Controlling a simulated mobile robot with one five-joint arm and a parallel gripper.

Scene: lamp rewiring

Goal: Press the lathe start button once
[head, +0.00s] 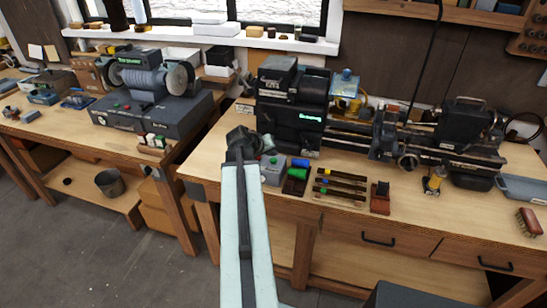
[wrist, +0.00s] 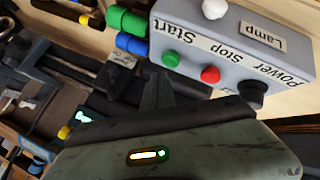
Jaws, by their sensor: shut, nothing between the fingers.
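The grey control box (head: 273,172) sits at the front left of the lathe bench, partly behind my arm in the head view. In the wrist view the control box (wrist: 232,40) appears upside down. Its green button (wrist: 171,59) is beside the "Start" label, with a red button (wrist: 210,74) by "Stop" and a black knob (wrist: 252,92) by "Power". My gripper (wrist: 157,92) is shut and empty, its tips just below the green button in the picture. I cannot tell whether they touch the box. The dark lathe (head: 298,112) stands behind the box.
Green and blue cylinders (head: 298,173) lie right of the box, then a rack of dark bars (head: 340,185). A red-brown block (head: 381,197) stands further right. A bench grinder (head: 150,82) is on the left bench. Free bench top lies left of the box.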

